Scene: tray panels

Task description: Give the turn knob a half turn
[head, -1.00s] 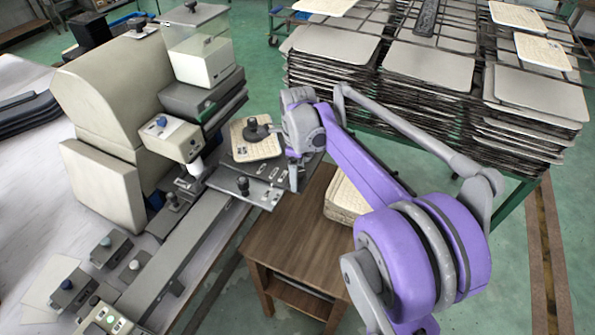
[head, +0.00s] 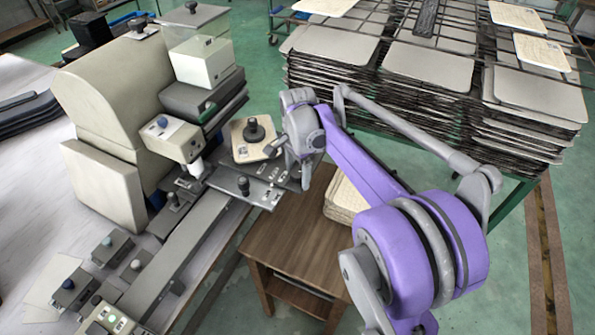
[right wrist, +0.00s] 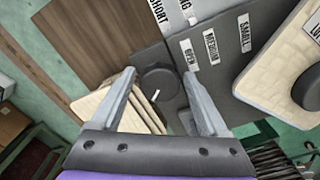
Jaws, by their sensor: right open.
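A dark round knob (right wrist: 160,88) with a white mark on its face shows in the right wrist view, at the edge of a dark grey plate with printed labels. It lies between the two fingertips of my right gripper (right wrist: 158,78). The gripper is open, with gaps to the knob on both sides; I cannot tell whether the fingertips reach down around it. In the head view, my right gripper (head: 303,172) is over the right end of the labelled grey plate (head: 258,190) and hides this knob. My left gripper is not in view.
A black-knobbed cream tile (head: 243,152) lies just left of my right gripper. Another black knob (head: 243,184) stands on the labelled plate. A wooden stool (head: 295,245) with cream tiles (head: 345,197) is below. Stacked wire racks (head: 430,65) fill the back right.

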